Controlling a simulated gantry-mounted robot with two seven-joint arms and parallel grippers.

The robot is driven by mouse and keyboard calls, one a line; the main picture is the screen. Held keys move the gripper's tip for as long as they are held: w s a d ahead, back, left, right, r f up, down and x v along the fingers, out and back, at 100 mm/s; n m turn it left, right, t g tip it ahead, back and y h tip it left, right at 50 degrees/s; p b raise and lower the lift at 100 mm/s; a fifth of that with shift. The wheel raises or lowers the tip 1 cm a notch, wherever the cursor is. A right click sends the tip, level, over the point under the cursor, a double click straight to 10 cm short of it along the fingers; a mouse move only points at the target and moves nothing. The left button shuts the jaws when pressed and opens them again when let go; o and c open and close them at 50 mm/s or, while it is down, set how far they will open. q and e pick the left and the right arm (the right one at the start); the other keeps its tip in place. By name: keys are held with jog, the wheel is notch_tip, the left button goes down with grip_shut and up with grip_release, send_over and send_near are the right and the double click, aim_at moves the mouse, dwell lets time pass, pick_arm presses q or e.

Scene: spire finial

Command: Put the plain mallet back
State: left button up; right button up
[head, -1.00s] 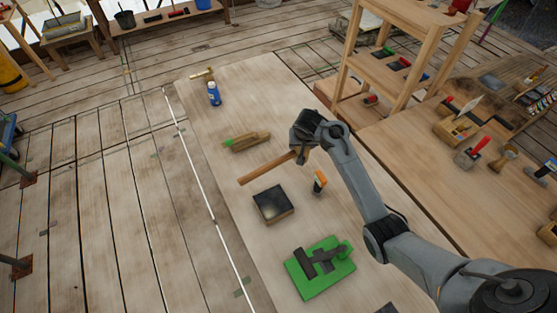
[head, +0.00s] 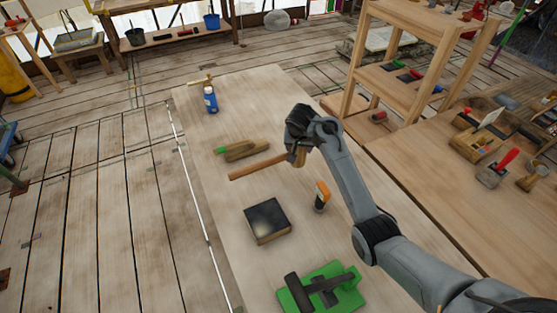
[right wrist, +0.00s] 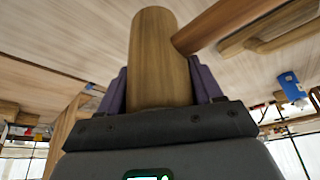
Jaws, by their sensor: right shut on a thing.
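The plain wooden mallet (head: 258,167) is in my right gripper (head: 298,148), above the pale workbench. Its handle points left in the head view. In the right wrist view its round wooden head (right wrist: 158,60) sits between the purple finger pads, and the handle (right wrist: 225,22) runs off to the upper right. A green stand (head: 345,296) with a dark hammer-shaped piece on it is at the bench's near end. A second wooden tool with a green end (head: 245,150) lies beyond the mallet handle. My left gripper is out of view.
A dark-topped square block (head: 267,220) and an orange-topped small item (head: 321,196) are on the bench nearer than the mallet. A blue bottle (head: 211,99) stands at the far end. A wooden shelf (head: 400,80) rises at right, beside another bench with tools.

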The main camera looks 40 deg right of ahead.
jog(key=shift+w+a+f+b, duration=0.4)
jog(key=shift+w+f+b, duration=0.3)
jog(key=shift+w+f, duration=0.75)
jog(key=shift+w+a+f+b, duration=0.45)
jog(key=shift+w+f+b, duration=0.3)
jog(key=shift+w+f, duration=0.6)
jog(key=shift+w+a+f+b, duration=0.4)
jog(key=shift+w+f+b, duration=0.3)
jog(key=shift+w+f, duration=0.75)
jog(key=shift+s+f, duration=0.2)
jog(key=shift+f, duration=0.15)
jog(key=o, duration=1.5)
jog(key=shift+o, duration=0.2)
